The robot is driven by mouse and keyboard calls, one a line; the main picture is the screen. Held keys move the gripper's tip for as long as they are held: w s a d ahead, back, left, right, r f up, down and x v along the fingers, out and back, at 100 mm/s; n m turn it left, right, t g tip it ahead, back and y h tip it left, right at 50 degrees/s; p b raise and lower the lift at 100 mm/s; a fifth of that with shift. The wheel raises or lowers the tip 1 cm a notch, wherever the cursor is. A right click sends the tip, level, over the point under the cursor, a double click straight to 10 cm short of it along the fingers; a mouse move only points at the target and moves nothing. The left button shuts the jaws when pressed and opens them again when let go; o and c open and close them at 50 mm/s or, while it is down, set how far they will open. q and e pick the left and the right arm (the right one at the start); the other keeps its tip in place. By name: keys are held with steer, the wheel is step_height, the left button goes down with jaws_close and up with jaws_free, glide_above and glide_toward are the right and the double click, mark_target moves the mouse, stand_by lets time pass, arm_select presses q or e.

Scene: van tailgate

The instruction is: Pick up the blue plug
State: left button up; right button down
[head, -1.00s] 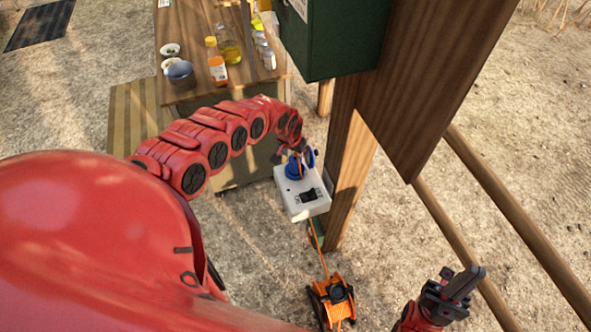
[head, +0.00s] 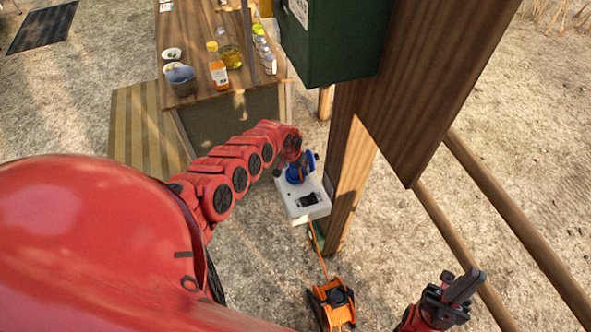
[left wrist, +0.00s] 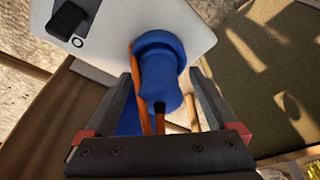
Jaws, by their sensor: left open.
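The blue plug (left wrist: 158,72) sits in the face of a white socket box (left wrist: 190,22) with a black switch. In the head view the plug (head: 296,175) is partly covered by my left gripper (head: 289,164). In the left wrist view my left gripper (left wrist: 161,80) is open, with its two dark fingers on either side of the plug and gaps between them and it. An orange cable runs beside the plug, between the fingers. My right gripper (head: 461,287) is low at the right, away from the box; its finger gap is unclear.
The socket box is beside a wooden post (head: 350,190). A green cabinet (head: 335,40) hangs above. An orange cable reel (head: 333,303) is on the ground below. A wooden table (head: 190,25) with bottles and bowls stands behind. Wooden rails (head: 520,240) run at the right.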

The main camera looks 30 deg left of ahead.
arm_select(q)
jaws_close()
stand_by(0.3)
steer(key=shift+r, duration=0.1)
